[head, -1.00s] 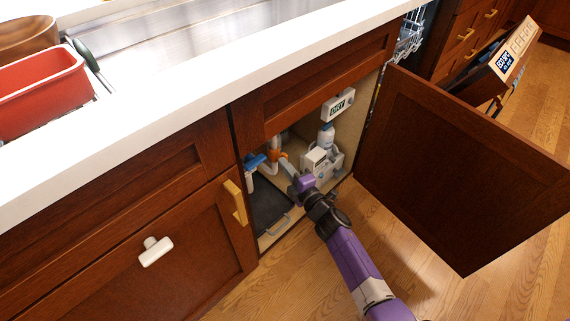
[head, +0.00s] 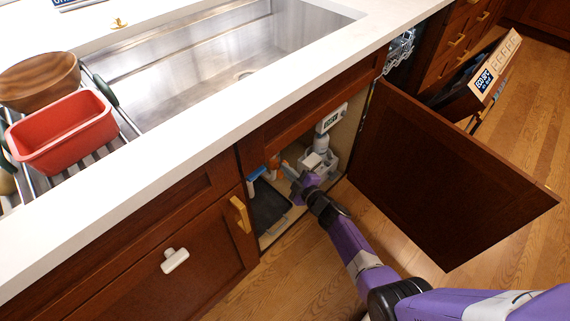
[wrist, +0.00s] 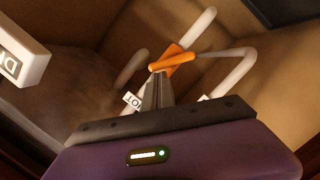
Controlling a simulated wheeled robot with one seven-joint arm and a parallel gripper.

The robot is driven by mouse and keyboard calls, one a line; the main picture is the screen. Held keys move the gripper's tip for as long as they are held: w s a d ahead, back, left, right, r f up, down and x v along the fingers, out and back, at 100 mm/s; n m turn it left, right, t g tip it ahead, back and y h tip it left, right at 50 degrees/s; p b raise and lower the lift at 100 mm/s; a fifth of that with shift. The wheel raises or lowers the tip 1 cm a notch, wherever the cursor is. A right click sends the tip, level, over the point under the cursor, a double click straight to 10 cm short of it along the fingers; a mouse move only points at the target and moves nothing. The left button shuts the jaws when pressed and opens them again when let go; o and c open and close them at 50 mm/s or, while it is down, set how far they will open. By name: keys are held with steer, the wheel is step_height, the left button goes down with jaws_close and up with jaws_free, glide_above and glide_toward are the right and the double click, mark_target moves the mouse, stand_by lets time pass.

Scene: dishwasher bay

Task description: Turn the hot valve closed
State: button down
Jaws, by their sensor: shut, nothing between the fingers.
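The orange hot valve (wrist: 174,60) sits on white piping inside the open cabinet.
A blue valve (head: 256,172) is left of the orange one. A dark tray (head: 266,208) covers the floor at left. The open door (head: 450,175) stands right of my arm.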

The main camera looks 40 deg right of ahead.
steer(key=d+m+y+p, duration=0.1)
steer(key=m, duration=0.1)
steer(key=d+m+y+p, duration=0.1)
steer(key=m, duration=0.2)
steer(key=d+m+g+p, duration=0.1)
steer(key=m, duration=0.1)
steer(key=shift+f+m+y, duration=0.3)
steer(key=shift+f+y, duration=0.05)
steer(key=shift+y, duration=0.05)
stand_by(0.3)
steer(key=shift+w+r, duration=0.1)
stand_by(0.4)
